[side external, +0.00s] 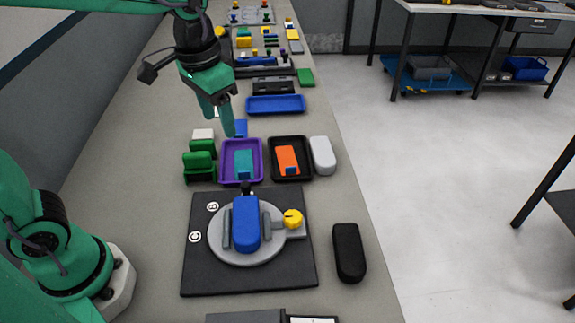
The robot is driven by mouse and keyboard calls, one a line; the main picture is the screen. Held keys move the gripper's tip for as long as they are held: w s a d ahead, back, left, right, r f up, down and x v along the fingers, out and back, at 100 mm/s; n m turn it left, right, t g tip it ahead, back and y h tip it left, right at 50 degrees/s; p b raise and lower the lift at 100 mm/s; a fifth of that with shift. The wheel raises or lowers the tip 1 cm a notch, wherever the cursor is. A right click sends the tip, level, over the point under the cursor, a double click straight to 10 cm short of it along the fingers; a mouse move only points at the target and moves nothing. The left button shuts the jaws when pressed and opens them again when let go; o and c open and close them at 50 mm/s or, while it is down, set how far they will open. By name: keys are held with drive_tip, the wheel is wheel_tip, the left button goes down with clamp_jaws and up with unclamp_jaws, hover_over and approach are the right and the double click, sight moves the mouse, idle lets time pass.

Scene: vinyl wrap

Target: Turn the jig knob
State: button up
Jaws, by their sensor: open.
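The jig knob (293,218) is yellow and sits on a grey block at the right side of the round grey jig plate (240,259). The plate rests on a dark square mat (300,279). A blue rounded piece (245,225) stands on the plate between grey side rails. My gripper (227,124) is open and empty. Nothing covers the knob.
A purple tray (224,174) holds a teal piece, and a black tray (273,176) holds an orange piece. A white block (322,155), a black block (348,252) and a green holder (199,167) stand nearby. More trays and parts line the bench's far end.

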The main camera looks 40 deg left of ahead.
drive_tip(key=w+d+f+m+g, duration=0.1)
drive_tip(key=w+d+f+g, duration=0.2)
drive_tip(key=w+d+f, duration=0.3)
drive_tip(key=m+g+y, duration=0.2)
approach(293, 216)
drive_tip(key=shift+f, duration=0.35)
drive_tip(key=shift+f, duration=0.1)
drive_tip(key=shift+x, duration=3.85)
drive_tip(key=shift+s, duration=0.15)
drive_tip(key=shift+c, duration=0.3)
drive_tip(key=shift+a, duration=0.1)
drive_tip(key=c, duration=0.9)
